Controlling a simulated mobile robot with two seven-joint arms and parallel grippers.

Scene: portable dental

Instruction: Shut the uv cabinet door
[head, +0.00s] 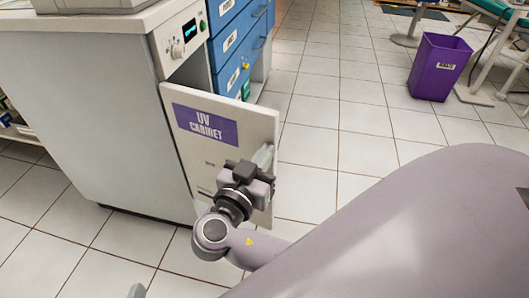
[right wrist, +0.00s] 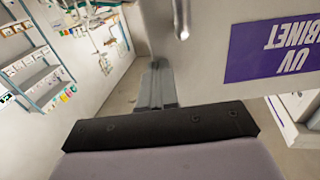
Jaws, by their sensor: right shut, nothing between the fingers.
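The UV cabinet door (head: 222,150) is a white panel with a purple "UV CABINET" label, standing open at an angle from the cabinet (head: 95,100). In the right wrist view the door (right wrist: 210,65) fills the upper right, its label upside down. My right gripper (head: 263,158) is at the door's free edge, on the labelled side. In the right wrist view its fingers (right wrist: 155,85) are together and empty, close to the door; I cannot tell whether they touch it. A metal bar handle (right wrist: 180,18) shows on the door.
A control panel (head: 181,38) with a small display sits above the door opening. Blue drawers (head: 232,45) stand behind the door. A purple waste bin (head: 440,66) stands at the far right. The tiled floor (head: 320,145) right of the door is clear.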

